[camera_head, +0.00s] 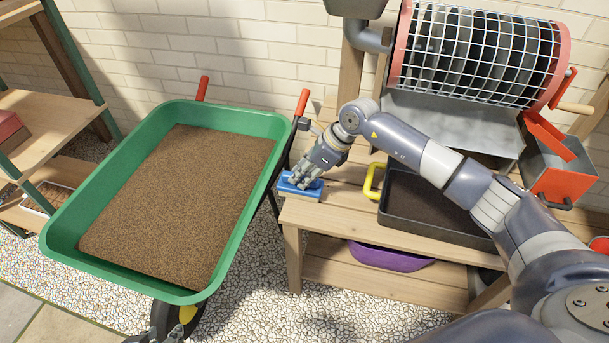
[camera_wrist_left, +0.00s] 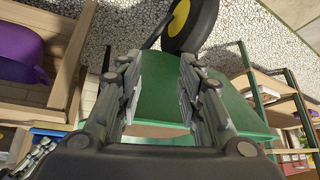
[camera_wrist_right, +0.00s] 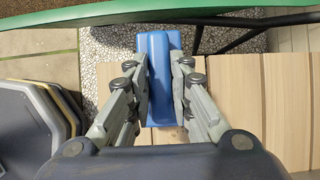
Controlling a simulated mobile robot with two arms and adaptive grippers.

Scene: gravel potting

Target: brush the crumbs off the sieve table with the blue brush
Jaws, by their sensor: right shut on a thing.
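The blue brush (camera_head: 299,188) is at the left end of the wooden sieve table (camera_head: 330,218). My right gripper (camera_head: 306,178) is shut on it from above. In the right wrist view the brush (camera_wrist_right: 159,68) lies between both fingers (camera_wrist_right: 159,88), its far end reaching past the planks (camera_wrist_right: 290,110) over the gravel. I cannot tell whether its bristles touch the wood. No crumbs can be made out.
The green wheelbarrow (camera_head: 62,228), full of brown soil, stands close left of the table. A purple bowl (camera_head: 390,258) is on the lower shelf.

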